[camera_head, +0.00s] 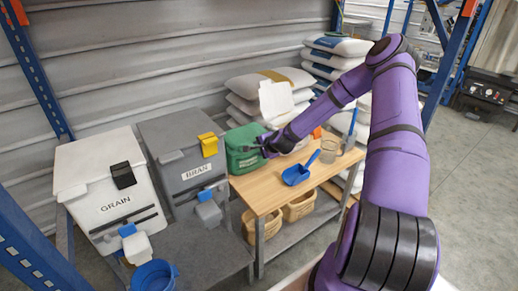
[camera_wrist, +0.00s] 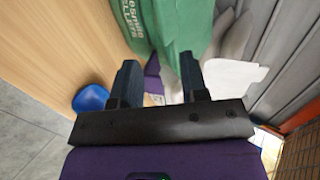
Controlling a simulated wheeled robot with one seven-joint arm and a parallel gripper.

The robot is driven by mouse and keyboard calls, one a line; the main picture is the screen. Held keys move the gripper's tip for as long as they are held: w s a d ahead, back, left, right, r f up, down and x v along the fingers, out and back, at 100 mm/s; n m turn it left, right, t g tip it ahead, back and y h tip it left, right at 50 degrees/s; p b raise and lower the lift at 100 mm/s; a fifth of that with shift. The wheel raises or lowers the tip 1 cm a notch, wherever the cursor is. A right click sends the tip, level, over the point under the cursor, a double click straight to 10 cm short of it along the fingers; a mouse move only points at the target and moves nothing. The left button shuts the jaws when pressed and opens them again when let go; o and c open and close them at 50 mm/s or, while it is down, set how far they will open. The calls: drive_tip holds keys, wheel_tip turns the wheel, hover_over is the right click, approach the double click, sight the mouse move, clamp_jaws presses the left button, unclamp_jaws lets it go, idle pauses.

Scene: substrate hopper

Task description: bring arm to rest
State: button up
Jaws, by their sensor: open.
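My purple arm reaches from the lower right up and over, then down to the left across the wooden table (camera_head: 270,194). My gripper (camera_head: 262,147) is at the front of a green bag with white lettering (camera_head: 240,160), at the table's back left. In the wrist view my gripper (camera_wrist: 158,68) has its two dark fingers apart, with the green bag (camera_wrist: 180,30) beyond them. Nothing clearly sits between the fingers. Whether the fingers touch the bag I cannot tell.
A blue scoop (camera_head: 297,173) and a clear container (camera_head: 329,150) are on the table. A white GRAIN bin (camera_head: 100,185) and grey BRAN bin (camera_head: 180,150) stand left. A blue bucket (camera_head: 153,275) is at lower left. Stacked sacks (camera_head: 240,88) stand behind. Open floor lies right.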

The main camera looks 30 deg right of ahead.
idle(0.3)
drive_tip(key=s+a+r+n+g, duration=0.2)
drive_tip(key=s+a+r+n, duration=0.25)
drive_tip(key=r, duration=0.45)
drive_tip(key=s+a+r+n+g, duration=0.1)
drive_tip(key=s+a+r+n, duration=0.35)
drive_tip(key=r, duration=0.55)
drive_tip(key=s+a+r+n+g, duration=0.2)
drive_tip(key=s+a+r+n, duration=0.25)
drive_tip(key=r, duration=0.45)
drive_tip(key=s+a+r+n, duration=0.1)
drive_tip(key=s+r, duration=0.3)
drive_tip(key=s, duration=0.5)
drive_tip(key=s+a+r+n, duration=0.1)
drive_tip(key=s+r, duration=0.4)
drive_tip(key=s, duration=0.5)
drive_tip(key=s+a+r+n, duration=0.2)
drive_tip(key=s+r, duration=0.3)
drive_tip(key=s, duration=0.4)
drive_tip(key=shift+s+a+r, duration=0.15)
drive_tip(key=shift+s+a, duration=0.15)
drive_tip(key=shift+a, duration=0.35)
